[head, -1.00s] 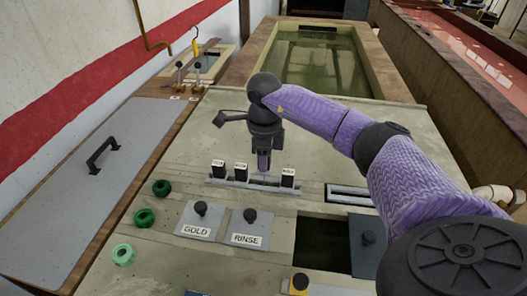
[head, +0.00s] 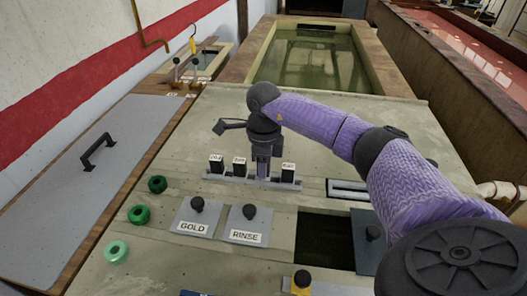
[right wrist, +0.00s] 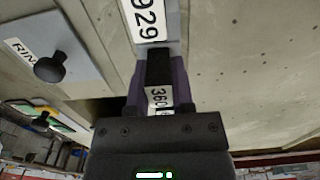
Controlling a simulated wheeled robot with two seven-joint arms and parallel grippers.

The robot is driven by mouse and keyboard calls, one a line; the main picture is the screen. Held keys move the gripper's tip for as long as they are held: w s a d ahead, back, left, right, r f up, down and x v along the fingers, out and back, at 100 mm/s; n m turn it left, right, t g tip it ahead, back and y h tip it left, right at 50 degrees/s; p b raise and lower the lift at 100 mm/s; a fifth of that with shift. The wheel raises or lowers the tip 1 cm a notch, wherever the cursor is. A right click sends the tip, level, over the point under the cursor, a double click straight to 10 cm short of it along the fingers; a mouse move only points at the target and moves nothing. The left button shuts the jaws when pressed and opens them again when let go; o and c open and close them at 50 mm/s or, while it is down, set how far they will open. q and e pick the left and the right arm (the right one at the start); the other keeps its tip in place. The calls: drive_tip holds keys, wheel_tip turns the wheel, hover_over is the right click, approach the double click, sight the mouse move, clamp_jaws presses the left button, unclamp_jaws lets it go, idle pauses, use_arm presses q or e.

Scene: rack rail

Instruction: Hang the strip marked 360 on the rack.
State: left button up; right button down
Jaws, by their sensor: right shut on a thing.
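The strip marked 360 (right wrist: 158,97) is between the purple fingers of my right gripper (right wrist: 158,88) in the right wrist view; its black top and white label show. In the head view my right gripper (head: 263,170) points down at the rack (head: 227,179), a pale rail on the grey deck. It is over the gap between the middle and right black-topped strips. Whether the held strip touches the rail is hidden by the fingers. Strips stand at the left (head: 216,163), middle (head: 239,166) and right (head: 288,172) of the rack. My left gripper is out of view.
A strip labelled 929 (right wrist: 150,22) is close beyond the fingers in the wrist view. GOLD (head: 193,215) and RINSE (head: 246,222) lids with black knobs lie in front of the rack, beside a dark open well (head: 325,240). A green-filled tank (head: 315,60) is behind.

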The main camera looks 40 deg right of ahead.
drive_tip(key=shift+f+b, duration=0.3)
drive_tip(key=shift+f, duration=0.25)
drive_tip(key=shift+c, duration=2)
unclamp_jaws()
wheel_tip(320, 180, up, 7)
drive_tip(key=p, duration=0.6)
drive_tip(key=shift+r, duration=0.15)
